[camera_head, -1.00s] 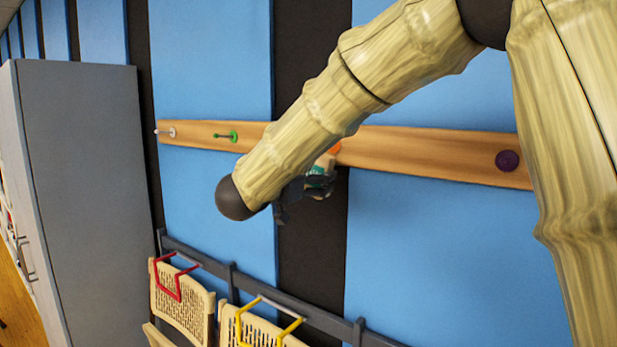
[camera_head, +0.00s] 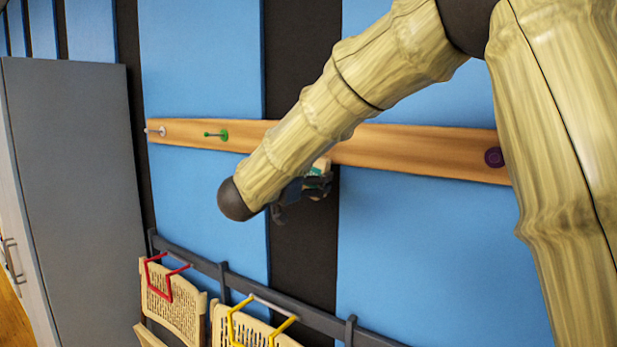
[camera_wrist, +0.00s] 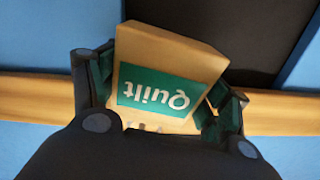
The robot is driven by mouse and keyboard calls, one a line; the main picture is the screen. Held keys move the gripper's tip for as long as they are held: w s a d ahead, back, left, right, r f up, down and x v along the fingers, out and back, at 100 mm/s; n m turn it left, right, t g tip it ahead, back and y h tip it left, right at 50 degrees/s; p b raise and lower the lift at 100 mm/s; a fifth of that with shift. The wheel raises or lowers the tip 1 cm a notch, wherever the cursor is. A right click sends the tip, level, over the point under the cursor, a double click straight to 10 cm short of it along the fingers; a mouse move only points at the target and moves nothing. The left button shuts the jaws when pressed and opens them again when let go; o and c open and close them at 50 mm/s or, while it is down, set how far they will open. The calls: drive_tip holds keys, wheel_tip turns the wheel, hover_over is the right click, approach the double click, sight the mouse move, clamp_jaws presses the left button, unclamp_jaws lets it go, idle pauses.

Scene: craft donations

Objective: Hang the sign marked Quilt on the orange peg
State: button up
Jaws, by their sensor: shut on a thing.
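The sign marked Quilt (camera_wrist: 187,58) is a tan block with a green label. It appears upside down in the wrist view, between the fingers of my gripper (camera_wrist: 158,98), which is shut on it. In the head view my gripper (camera_head: 300,190) is mostly behind my arm, just below the wooden peg rail (camera_head: 420,150). Only a small part of the sign (camera_head: 320,168) shows there. The orange peg is not visible in either current view; my arm covers part of the rail. I cannot tell whether the sign touches a peg.
The rail also carries a white peg (camera_head: 155,131), a green peg (camera_head: 217,135) and a purple peg (camera_head: 494,157). Below is a dark rack (camera_head: 215,268) with woven baskets with red and yellow handles. A grey cabinet (camera_head: 75,190) stands at left.

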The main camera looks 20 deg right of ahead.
idle(0.4)
drive_tip(key=o, duration=1)
